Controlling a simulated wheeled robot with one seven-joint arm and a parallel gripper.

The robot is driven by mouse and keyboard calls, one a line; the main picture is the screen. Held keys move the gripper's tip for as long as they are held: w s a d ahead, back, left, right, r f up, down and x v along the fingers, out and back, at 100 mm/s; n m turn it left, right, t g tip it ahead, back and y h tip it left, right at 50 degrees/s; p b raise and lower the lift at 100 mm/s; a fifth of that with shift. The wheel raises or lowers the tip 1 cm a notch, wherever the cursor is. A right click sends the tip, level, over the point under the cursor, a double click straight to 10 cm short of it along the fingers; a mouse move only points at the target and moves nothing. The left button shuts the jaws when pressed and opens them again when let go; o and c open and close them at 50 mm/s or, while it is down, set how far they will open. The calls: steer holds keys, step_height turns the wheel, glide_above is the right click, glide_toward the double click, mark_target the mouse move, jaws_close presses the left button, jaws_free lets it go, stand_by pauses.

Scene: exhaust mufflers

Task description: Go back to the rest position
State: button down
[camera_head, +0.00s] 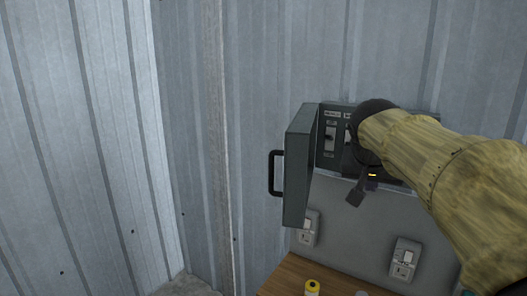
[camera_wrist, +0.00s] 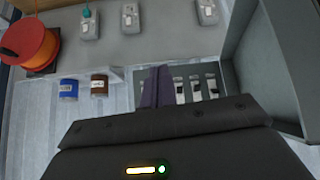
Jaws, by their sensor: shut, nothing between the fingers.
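My gripper (camera_wrist: 156,86) shows in the wrist view as dark fingers held together with nothing between them. The fingers overlap the view of an open grey electrical box (camera_wrist: 235,60) with a row of white switches (camera_wrist: 196,90). In the head view, my arm in its tan sleeve reaches in from the right, and its dark end is in front of the box (camera_head: 331,170). The box door (camera_head: 300,165) stands open to the left with a black handle (camera_head: 275,173).
Wall sockets (camera_head: 405,260) are below the box, above a wooden surface (camera_head: 290,277) with a yellow-topped item (camera_head: 312,287). The wrist view shows an orange spool (camera_wrist: 28,40), a blue can (camera_wrist: 69,89) and a brown can (camera_wrist: 99,86). Corrugated metal walls (camera_head: 90,130) stand behind and left.

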steer(key=s+a+f+n+g+y, duration=0.1)
steer(key=s+f, duration=0.4)
steer(key=f, duration=0.5)
steer(key=s+a+f+n+g+y, duration=0.1)
steer(key=s+a+f, duration=0.3)
steer(key=f, duration=0.6)
steer(key=s+a+f+n+g+y, duration=0.1)
steer(key=s+a+f+n+g, duration=0.1)
steer(key=s+f, duration=0.5)
step_height(320, 180, down, 4)
steer(key=shift+s+a+f+n+y, duration=0.1)
steer(key=shift+s+a+n+y, duration=0.15)
steer(key=shift+n+y, duration=0.15)
steer(key=c, duration=2.2)
jaws_free()
